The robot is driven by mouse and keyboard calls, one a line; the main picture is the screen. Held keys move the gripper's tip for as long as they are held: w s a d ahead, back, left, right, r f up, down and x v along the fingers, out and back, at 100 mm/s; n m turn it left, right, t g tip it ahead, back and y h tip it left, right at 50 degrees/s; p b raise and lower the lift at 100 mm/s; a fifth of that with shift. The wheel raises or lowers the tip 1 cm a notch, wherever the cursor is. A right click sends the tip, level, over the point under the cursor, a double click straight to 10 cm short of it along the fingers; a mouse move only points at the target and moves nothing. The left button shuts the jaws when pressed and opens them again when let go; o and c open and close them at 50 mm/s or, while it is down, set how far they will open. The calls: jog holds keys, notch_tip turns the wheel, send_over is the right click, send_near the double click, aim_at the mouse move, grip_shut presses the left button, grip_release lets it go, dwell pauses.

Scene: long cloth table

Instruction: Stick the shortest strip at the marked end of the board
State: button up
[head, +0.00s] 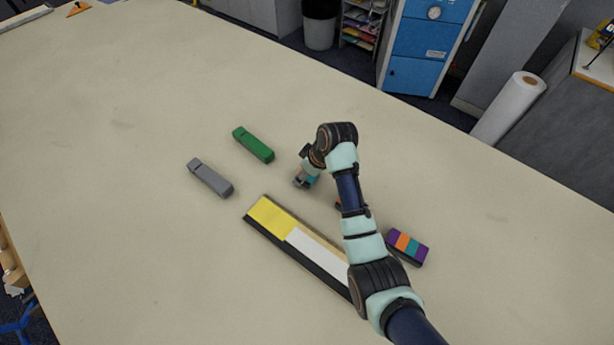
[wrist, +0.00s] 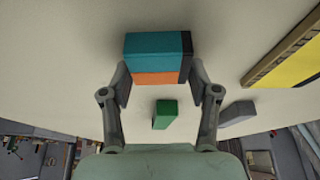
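My gripper (wrist: 160,82) has its fingers closed against both sides of a short teal and orange strip (wrist: 158,50) with a dark side. In the head view, only a bit of teal (head: 313,181) shows under the gripper; whether the strip touches the table is unclear. The board (head: 318,268) lies in front of the gripper, with a yellow area at its upper-left end, a white area along it and a dark front edge. My arm hides its right end. Part of its yellow end (wrist: 302,66) shows in the wrist view. A longer purple, orange and teal strip (head: 408,246) lies right of my arm.
A green block (head: 253,145) and a grey block (head: 210,178) lie left of the gripper, beyond the board. A small dark piece (head: 338,206) is mostly hidden behind my arm. The table's left and far parts are mostly clear.

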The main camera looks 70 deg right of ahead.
jog(key=c, duration=0.5)
jog(key=shift+r+p, duration=3)
jog(key=shift+r, duration=7.05)
